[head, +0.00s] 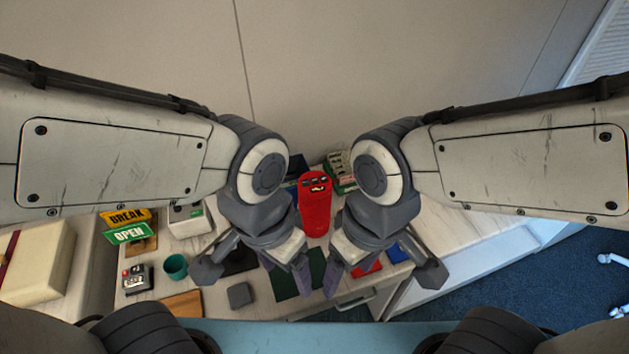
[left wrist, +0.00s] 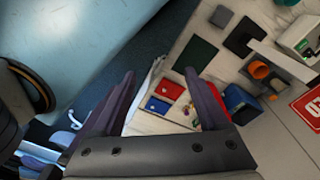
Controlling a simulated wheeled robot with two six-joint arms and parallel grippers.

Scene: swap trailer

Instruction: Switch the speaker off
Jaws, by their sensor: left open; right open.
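The speaker (head: 316,205) is a red upright cylinder with dark and light controls on its top end, standing on the table between my two forearms in the head view. I cannot tell from its top whether it is on. I cannot make it out surely in the left wrist view. My left gripper (head: 290,276) is in front of the speaker, to its left, apart from it. Its spread fingers also show in the left wrist view (left wrist: 160,75), with nothing between them. My right gripper (head: 335,277) is open in front of the speaker, to its right.
At the left stand a BREAK/OPEN sign (head: 128,233), a teal cup (head: 176,267), a small button box (head: 138,278) and a cream box (head: 45,262). A dark green mat (head: 284,284) lies near the front. Red (head: 368,267) and blue (head: 398,253) flat items lie at the right.

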